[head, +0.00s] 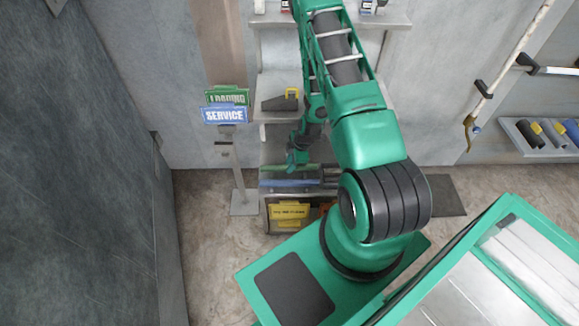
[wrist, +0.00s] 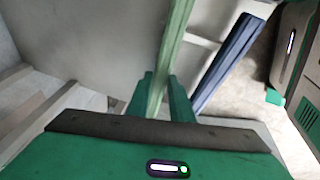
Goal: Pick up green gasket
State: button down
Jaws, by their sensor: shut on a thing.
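The green gasket (wrist: 174,45) is a long, straight, pale green strip. In the wrist view it runs from the top edge down between the fingers of my gripper (wrist: 160,92). The fingers are shut on it, one on each side. In the head view my gripper (head: 297,160) is low, at the front of the shelf unit, just above a blue strip (head: 290,183).
A blue SERVICE sign (head: 224,115) and a green LOADING sign (head: 228,96) stand on a post left of my gripper. A black item with a yellow part (head: 281,101) lies on the shelf above. A yellow label (head: 289,212) is on the low bin. Floor is clear at left.

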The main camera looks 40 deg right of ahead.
aim_at(287, 165)
jog(key=shift+r, duration=1.9)
jog(key=s+a, duration=1)
jog(key=s, duration=0.5)
jog(key=shift+f, duration=0.15)
